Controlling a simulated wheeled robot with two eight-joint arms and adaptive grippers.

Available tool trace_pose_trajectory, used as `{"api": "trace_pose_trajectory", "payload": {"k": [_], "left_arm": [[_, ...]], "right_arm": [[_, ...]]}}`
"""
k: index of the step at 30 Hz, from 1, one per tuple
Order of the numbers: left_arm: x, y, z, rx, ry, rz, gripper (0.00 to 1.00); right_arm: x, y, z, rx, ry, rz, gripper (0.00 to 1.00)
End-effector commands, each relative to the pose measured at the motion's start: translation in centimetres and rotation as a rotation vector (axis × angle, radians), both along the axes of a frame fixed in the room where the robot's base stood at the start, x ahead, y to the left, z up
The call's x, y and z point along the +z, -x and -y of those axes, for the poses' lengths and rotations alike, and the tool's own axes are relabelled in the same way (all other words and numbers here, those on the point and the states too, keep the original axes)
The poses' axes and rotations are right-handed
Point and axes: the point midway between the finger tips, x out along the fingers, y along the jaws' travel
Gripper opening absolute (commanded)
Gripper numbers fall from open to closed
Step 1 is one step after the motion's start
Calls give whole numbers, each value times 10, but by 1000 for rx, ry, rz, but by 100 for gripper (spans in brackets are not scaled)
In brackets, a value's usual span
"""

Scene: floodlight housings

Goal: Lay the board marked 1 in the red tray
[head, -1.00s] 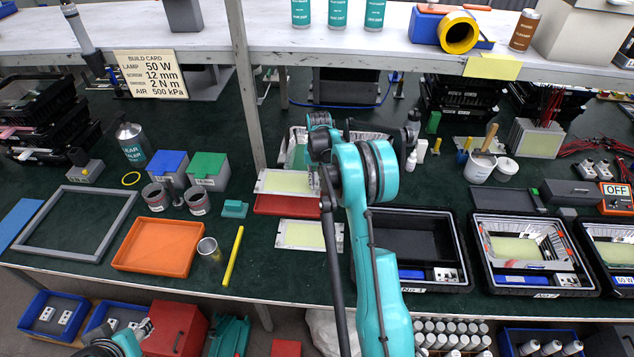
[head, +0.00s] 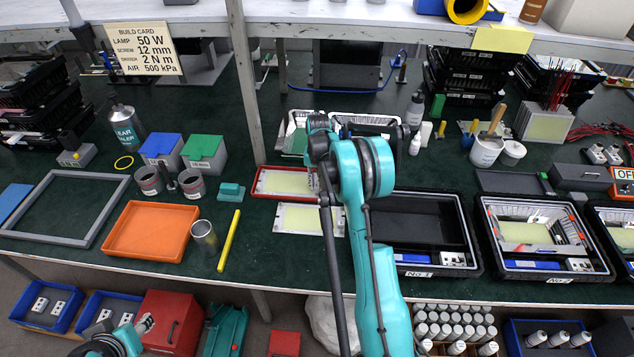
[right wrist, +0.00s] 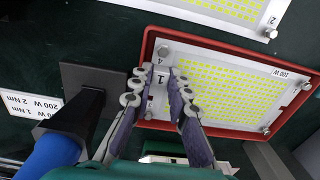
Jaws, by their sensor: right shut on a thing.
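The board marked 1 (right wrist: 235,85) is a white plate with a yellow LED field and a 100 W label. It lies within the rim of the red tray (right wrist: 220,132), which shows around it; the board also shows in the head view (head: 285,182). In the head view my right arm partly hides that gripper and the board's right end. My left gripper (head: 143,325) is low at the bottom left, away from the tray; its jaw opening is unclear.
A second board (head: 303,218), marked 2 in the wrist view, lies just in front of the tray. A black crate (head: 420,262) stands to the right. A yellow bar (head: 229,240), a metal cup (head: 203,237) and an orange tray (head: 150,230) lie to the left.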

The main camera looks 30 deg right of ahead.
Motion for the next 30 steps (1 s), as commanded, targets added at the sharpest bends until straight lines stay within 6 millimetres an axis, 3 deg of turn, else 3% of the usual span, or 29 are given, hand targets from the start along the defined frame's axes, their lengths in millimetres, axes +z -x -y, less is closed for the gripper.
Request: {"api": "trace_pose_trajectory", "payload": {"k": [30], "left_arm": [[-5,0,0,0,0,0,40]], "right_arm": [[-5,0,2,-2,3,0,0]]}}
